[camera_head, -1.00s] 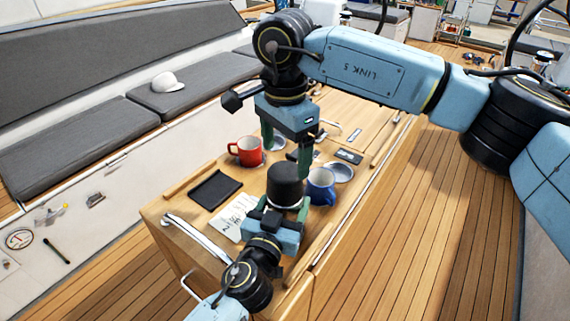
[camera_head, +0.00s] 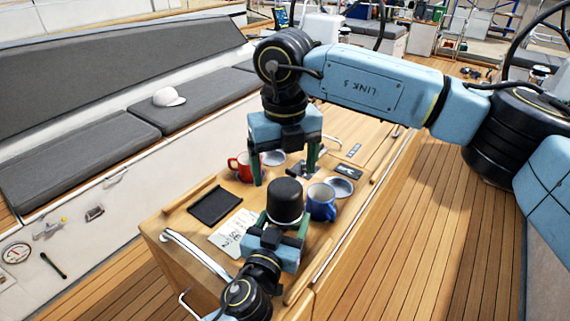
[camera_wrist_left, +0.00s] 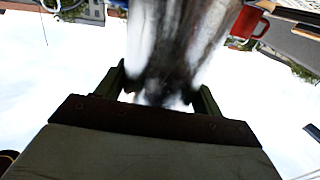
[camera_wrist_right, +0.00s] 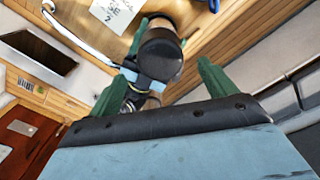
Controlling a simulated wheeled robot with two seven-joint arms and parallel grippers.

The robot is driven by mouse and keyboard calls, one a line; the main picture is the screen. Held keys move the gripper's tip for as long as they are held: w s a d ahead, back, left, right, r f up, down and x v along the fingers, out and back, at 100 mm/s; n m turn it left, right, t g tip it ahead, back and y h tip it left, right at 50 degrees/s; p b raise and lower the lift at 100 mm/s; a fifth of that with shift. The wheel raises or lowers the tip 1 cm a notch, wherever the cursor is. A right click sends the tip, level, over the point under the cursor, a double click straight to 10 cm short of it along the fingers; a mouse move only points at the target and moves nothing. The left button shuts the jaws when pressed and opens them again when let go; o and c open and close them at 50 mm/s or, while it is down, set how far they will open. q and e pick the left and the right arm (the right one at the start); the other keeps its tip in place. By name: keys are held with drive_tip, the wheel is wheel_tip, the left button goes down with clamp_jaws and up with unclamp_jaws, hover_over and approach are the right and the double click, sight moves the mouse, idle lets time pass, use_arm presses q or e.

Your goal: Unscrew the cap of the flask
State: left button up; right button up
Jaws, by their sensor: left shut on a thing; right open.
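The flask has a black cap (camera_head: 285,197), upright in the head view; its silver body (camera_wrist_left: 178,40) fills the upper middle of the left wrist view. My left gripper (camera_wrist_left: 162,88) is shut on the flask body, below the cap. My right gripper (camera_head: 284,170) is open and empty, pointing down with its fingers spread wide, above or just behind the cap. In the right wrist view the cap (camera_wrist_right: 160,48) shows ahead, between the lines of the two fingers, and no finger visibly touches it. Most of the body is hidden in the head view.
On the wooden table a red mug (camera_head: 238,166) stands behind left and a blue mug (camera_head: 321,203) close right of the flask. A black tray (camera_head: 215,206), a paper sheet (camera_head: 233,231) and a metal dish (camera_head: 341,187) lie around. Grey benches (camera_head: 70,160) are at left.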

sight(285, 186)
drive_tip(key=m, duration=1.5)
drive_tip(key=shift+m, duration=0.3)
drive_tip(key=shift+f, duration=4)
drive_tip(key=shift+c, duration=0.4)
